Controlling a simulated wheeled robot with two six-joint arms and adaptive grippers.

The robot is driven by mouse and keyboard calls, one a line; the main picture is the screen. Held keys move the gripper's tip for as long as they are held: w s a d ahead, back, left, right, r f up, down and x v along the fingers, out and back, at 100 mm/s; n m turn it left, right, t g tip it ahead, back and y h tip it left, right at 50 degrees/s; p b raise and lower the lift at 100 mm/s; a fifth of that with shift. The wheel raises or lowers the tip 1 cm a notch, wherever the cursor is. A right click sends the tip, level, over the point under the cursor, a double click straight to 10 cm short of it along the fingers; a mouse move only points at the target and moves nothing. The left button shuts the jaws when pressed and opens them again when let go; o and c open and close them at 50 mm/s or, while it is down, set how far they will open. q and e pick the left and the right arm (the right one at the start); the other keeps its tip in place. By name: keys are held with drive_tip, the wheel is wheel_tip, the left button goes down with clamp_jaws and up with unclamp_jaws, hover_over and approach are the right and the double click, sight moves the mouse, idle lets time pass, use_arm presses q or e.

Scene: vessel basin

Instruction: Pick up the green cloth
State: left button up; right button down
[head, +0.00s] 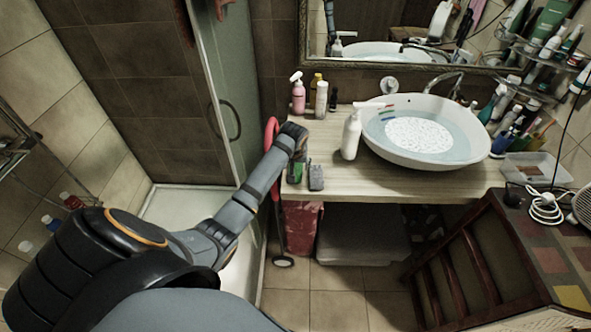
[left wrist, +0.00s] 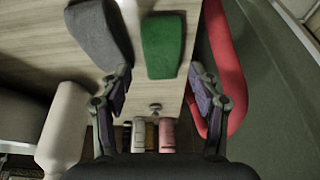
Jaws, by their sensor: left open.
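The green cloth (left wrist: 162,47) is a folded, flat-looking block on the wooden counter in the left wrist view. In the head view a little of the green cloth (head: 295,174) shows at the counter's front left corner, partly hidden by my gripper. My left gripper (left wrist: 162,93) is open and empty, its two fingers spread left and right, with the cloth lying between and beyond the tips in that view. In the head view the left gripper (head: 296,145) is above the cloth, its fingers hard to make out. My right gripper is in neither view.
A grey cloth-like block (head: 316,177) lies close beside the green cloth. A red cane (left wrist: 228,65) runs along the counter's left edge. A white pump bottle (head: 351,137) and a basin (head: 470,150) stand to the right. Bottles (head: 298,95) stand behind.

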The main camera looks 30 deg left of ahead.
sight(295, 168)
use_arm(q)
drive_tip(key=shift+w+f, duration=0.15)
drive_tip(key=shift+f, duration=0.1)
drive_tip(key=shift+w+a+f+p, duration=0.2)
drive_tip(key=shift+w+f+p, duration=0.1)
drive_tip(key=shift+f, duration=0.1)
drive_tip(key=x, duration=0.4)
drive_tip(key=shift+w+a+p, duration=0.1)
drive_tip(key=shift+a+p, duration=0.15)
drive_tip(key=shift+p, duration=0.05)
drive_tip(key=c, duration=0.7)
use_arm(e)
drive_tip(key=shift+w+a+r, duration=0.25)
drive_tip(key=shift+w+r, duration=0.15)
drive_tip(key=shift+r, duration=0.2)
use_arm(q)
drive_tip(key=shift+r, duration=0.1)
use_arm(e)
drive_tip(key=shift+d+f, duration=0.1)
